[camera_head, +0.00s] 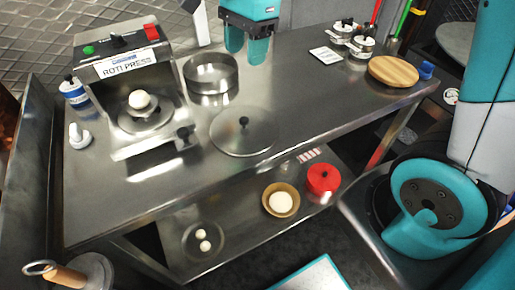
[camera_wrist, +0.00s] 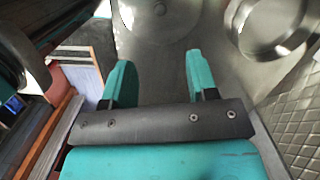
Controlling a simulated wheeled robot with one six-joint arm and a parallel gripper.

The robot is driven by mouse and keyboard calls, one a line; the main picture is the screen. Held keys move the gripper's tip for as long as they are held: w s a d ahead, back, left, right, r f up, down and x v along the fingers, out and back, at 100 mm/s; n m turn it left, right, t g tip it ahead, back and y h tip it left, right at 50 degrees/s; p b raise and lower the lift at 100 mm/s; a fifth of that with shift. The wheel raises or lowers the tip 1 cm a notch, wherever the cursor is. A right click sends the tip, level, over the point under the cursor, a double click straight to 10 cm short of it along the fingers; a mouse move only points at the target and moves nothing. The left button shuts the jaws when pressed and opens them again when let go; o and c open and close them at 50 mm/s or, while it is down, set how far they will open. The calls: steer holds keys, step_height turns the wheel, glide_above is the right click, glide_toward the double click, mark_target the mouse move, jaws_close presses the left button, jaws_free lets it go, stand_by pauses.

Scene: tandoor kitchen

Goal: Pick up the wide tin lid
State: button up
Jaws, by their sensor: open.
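The wide tin lid (camera_head: 228,142) is a flat grey metal disc with a small black knob. It lies on the steel table, right of the roti press and in front of the open round tin (camera_head: 211,84). My gripper (camera_head: 246,52) hangs at the back of the table, apart from the lid, with its teal fingers pointing down. In the wrist view my gripper (camera_wrist: 158,60) is open and empty. The lid (camera_wrist: 138,22) shows partly at the top edge there, beyond the fingertips, and the tin (camera_wrist: 240,25) is at the upper right.
The roti press (camera_head: 128,68) holds a dough ball. A blue bottle (camera_head: 75,93) and a white shaker (camera_head: 79,136) stand left. A wooden board (camera_head: 393,71) and small metal pots (camera_head: 361,46) stand right. The lower shelf holds a bowl (camera_head: 281,200) and red container (camera_head: 323,179).

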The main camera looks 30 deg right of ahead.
glide_above(244, 119)
steer(key=shift+m, duration=0.3)
step_height(244, 119, down, 12)
steer(key=shift+r, duration=0.25)
steer(key=shift+f+p, duration=0.45)
steer(key=shift+f, duration=2.6)
jaws_close()
steer(key=shift+r, duration=0.1)
